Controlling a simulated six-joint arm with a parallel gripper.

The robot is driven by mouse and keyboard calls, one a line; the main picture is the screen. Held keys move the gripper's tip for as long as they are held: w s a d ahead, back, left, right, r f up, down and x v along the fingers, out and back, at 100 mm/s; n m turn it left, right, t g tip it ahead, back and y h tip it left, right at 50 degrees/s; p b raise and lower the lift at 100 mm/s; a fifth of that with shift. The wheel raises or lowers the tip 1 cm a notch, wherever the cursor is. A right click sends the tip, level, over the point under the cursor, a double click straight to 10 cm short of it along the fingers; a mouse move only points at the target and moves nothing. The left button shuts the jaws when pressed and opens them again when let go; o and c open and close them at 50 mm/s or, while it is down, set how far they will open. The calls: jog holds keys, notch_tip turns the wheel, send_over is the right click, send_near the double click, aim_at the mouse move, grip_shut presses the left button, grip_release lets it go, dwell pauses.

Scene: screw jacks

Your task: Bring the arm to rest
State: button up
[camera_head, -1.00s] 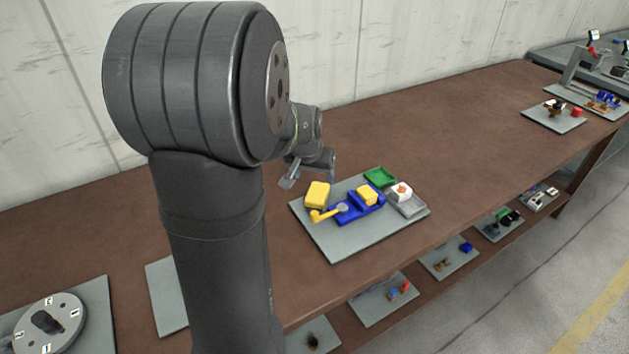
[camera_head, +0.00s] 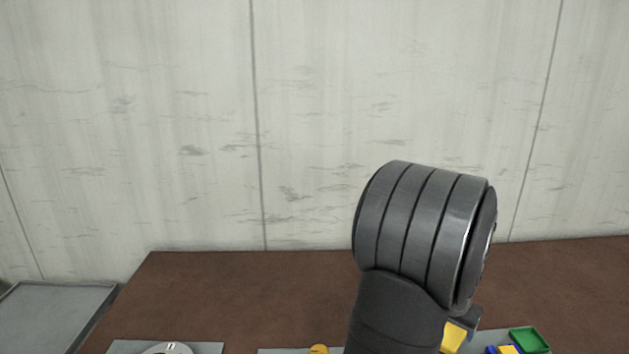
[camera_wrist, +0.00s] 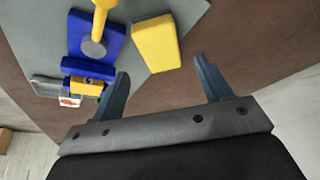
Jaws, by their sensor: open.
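My gripper (camera_wrist: 162,92) shows in the wrist view with its two fingers spread wide. Nothing is between the fingers, so it is open and empty. A yellow block (camera_wrist: 156,44) lies on a grey plate (camera_wrist: 140,10) just beyond the fingertips, apart from them. A blue screw jack (camera_wrist: 97,40) with a yellow handle (camera_wrist: 101,14) is left of the block. In the head view my arm's large dark joint fills the lower right and hides most of the gripper. The yellow block (camera_head: 454,337) shows partly beside it.
The brown bench (camera_head: 250,290) runs along a pale wall (camera_head: 180,120). A green tray (camera_head: 529,340) sits at the lower right of the head view. A round grey disc (camera_head: 168,348) is cut off at the bottom edge. A grey table (camera_head: 55,310) stands at far left.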

jog(key=x, duration=0.6)
jog(key=shift+f, duration=0.3)
jog(key=shift+w+d+r, duration=0.1)
jog(key=shift+r, duration=1.05)
